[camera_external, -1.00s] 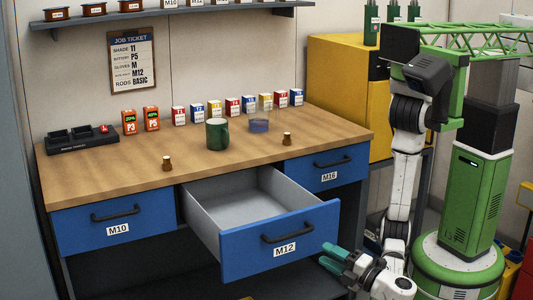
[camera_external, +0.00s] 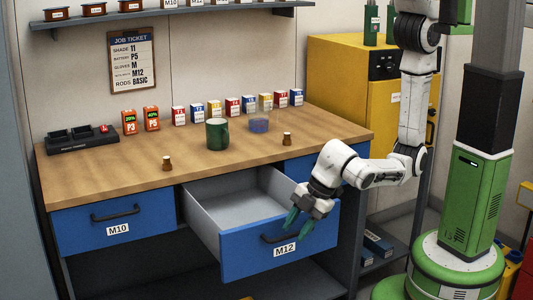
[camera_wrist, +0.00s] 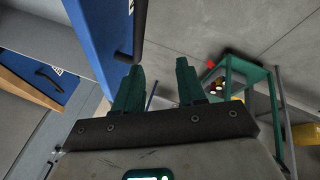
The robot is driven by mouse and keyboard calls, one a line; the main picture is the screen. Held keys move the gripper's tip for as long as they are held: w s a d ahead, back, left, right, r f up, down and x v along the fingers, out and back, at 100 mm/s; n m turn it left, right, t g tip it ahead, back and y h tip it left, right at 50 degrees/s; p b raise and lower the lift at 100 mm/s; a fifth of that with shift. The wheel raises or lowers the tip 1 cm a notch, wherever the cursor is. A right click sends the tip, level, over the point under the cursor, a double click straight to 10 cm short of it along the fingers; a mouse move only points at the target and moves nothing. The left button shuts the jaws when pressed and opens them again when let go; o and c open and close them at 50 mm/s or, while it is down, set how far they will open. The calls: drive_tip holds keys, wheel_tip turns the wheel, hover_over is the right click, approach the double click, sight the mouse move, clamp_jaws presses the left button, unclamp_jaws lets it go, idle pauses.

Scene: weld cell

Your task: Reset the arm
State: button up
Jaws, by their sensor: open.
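My gripper (camera_external: 297,226) is in front of the right part of the open M12 drawer (camera_external: 250,247), with its green fingers apart and nothing between them. In the external view it overlaps the drawer front near the handle (camera_external: 287,233); I cannot tell whether it touches. In the wrist view the two fingers (camera_wrist: 157,88) are spread, with a blue drawer front (camera_wrist: 97,35) and a dark handle close by at the upper left. The M12 drawer is pulled out and its visible grey inside looks empty.
The M10 drawer (camera_external: 80,226) is shut. A yellow cabinet (camera_external: 345,80) stands to the right. Floor is free before the bench.

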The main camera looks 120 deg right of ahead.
drive_tip(key=s+d+r+m+g+p, duration=0.1)
drive_tip(key=s+d+m, duration=0.1)
drive_tip(key=s, duration=0.4)
drive_tip(key=s+d+r+m+g+y+p, duration=0.1)
drive_tip(key=s+d+m+p, duration=0.1)
drive_tip(key=s+d, duration=0.3)
drive_tip(key=s+d+r+m+g+p, duration=0.1)
drive_tip(key=s+d+r+g, duration=0.1)
drive_tip(key=s, duration=0.7)
drive_tip(key=shift+s+d+m+y, duration=0.2)
drive_tip(key=shift+d+m+y, duration=0.2)
drive_tip(key=shift+d, duration=0.5)
